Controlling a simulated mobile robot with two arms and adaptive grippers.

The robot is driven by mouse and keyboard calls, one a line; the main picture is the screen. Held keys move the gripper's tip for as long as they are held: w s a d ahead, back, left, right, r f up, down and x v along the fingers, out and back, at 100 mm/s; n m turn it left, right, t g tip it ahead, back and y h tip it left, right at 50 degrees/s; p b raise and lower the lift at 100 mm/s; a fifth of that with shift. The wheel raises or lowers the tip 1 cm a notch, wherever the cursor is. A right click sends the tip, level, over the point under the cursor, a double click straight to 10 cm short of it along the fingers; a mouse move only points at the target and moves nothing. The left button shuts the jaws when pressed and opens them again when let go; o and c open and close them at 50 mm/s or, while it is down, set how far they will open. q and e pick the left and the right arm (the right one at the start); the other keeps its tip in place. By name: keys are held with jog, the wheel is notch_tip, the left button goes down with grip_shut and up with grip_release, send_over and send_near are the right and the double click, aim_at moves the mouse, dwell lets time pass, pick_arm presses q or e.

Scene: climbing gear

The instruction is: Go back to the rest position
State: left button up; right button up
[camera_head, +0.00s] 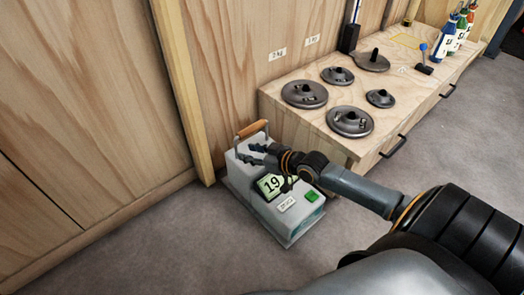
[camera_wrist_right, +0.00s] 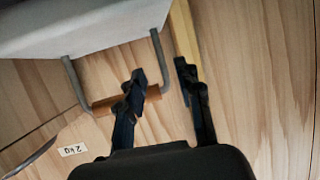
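My right gripper (camera_head: 247,152) is above the grey box with a digital display, near its wooden handle. In the right wrist view the two fingers (camera_wrist_right: 160,72) are apart with nothing held between them. One finger overlaps the brown handle (camera_wrist_right: 108,106) in that view; I cannot tell whether they touch. The grey box (camera_head: 285,229) stands on the floor, its display reading 19 and a green button on its front. Its orange-brown handle (camera_head: 253,128) is upright at the back. My left gripper is in neither view.
A low wooden bench (camera_head: 420,100) with a drawer stands to the right, holding several dark weight discs (camera_head: 350,122), coloured bottles (camera_head: 447,37) and a small blue-topped tool. A wooden wall (camera_head: 85,90) is behind and left. Grey floor (camera_head: 140,255) is clear left of the box.

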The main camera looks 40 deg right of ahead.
jog(key=shift+v, duration=2.6)
